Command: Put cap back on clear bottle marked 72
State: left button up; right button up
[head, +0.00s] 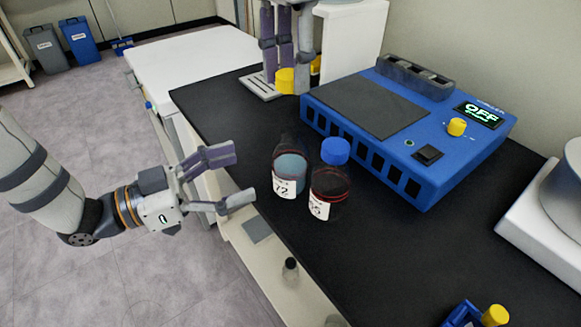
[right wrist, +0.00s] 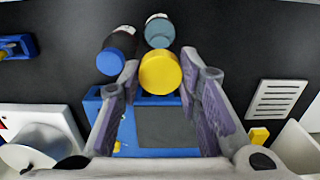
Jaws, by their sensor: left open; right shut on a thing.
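The clear bottle marked 72 (head: 287,187) stands upright on the black bench with teal liquid inside. No cap shows on it; it also shows in the right wrist view (right wrist: 159,32). My right gripper (head: 285,76) is shut on a yellow cap (head: 285,85), held behind the bottle in the head view and apart from it. In the right wrist view the cap (right wrist: 161,73) sits between the fingertips, just short of the bottle. My left gripper (head: 243,175) is open and empty at the bench's left edge, with its fingers pointing toward the bottle.
A blue-capped dark bottle (head: 329,190) stands close beside the bottle on its right. A blue machine (head: 425,130) with an OFF display is behind right. A grey slotted plate (right wrist: 273,99) and another yellow object (right wrist: 258,136) lie near my right arm.

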aim_at(281, 159)
pick_arm(q)
jog(key=x, duration=0.8)
jog(key=shift+w+d, duration=0.1)
jog(key=shift+d, duration=0.15)
jog(key=c, duration=1.8)
grip_shut()
pick_arm(e)
jog(key=shift+f, duration=2.5)
